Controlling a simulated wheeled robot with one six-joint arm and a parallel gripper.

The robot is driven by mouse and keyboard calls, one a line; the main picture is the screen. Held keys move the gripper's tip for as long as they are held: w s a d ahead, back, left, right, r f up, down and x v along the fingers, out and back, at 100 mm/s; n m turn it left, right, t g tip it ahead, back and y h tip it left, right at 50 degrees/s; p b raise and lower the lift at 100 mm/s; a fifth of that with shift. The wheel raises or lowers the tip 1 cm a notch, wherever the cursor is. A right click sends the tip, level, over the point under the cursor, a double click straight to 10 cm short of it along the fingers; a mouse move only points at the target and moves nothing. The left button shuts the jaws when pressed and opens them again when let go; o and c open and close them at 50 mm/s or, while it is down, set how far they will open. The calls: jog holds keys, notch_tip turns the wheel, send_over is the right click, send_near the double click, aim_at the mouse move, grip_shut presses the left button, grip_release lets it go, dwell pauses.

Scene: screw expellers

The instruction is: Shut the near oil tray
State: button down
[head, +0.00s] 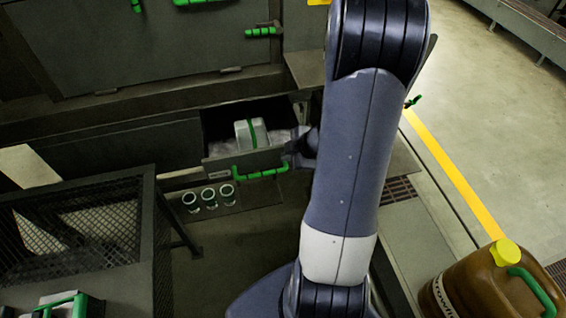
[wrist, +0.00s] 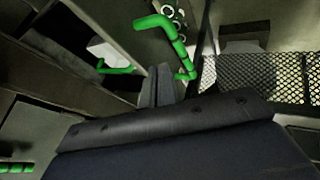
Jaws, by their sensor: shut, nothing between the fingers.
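The near oil tray (head: 248,161) stands pulled out from the dark machine, with its top open. Its green bar handle (head: 260,173) runs along the front; the handle also shows in the wrist view (wrist: 172,38). A pale box with a green band (head: 251,133) sits inside the tray, and part of it shows in the wrist view (wrist: 106,50). My gripper (head: 293,153) is shut and empty near the right end of the tray front. In the wrist view its closed fingers (wrist: 161,84) are beside the handle; I cannot tell whether they touch the tray.
Several white and green cups (head: 208,197) stand on a low ledge before the tray. A mesh-topped frame (head: 75,235) is at the left front. A brown jug with a yellow cap (head: 490,285) stands at the lower right. Clear floor with a yellow line lies right.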

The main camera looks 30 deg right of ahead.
jog(key=b, duration=0.4)
send_near(265, 166)
jog(key=x, duration=0.4)
jog(key=shift+w+a+f, duration=0.1)
jog(key=shift+w+f, duration=0.05)
jog(key=shift+f, duration=0.15)
jog(key=shift+w+p, duration=0.1)
jog(key=shift+p, duration=0.2)
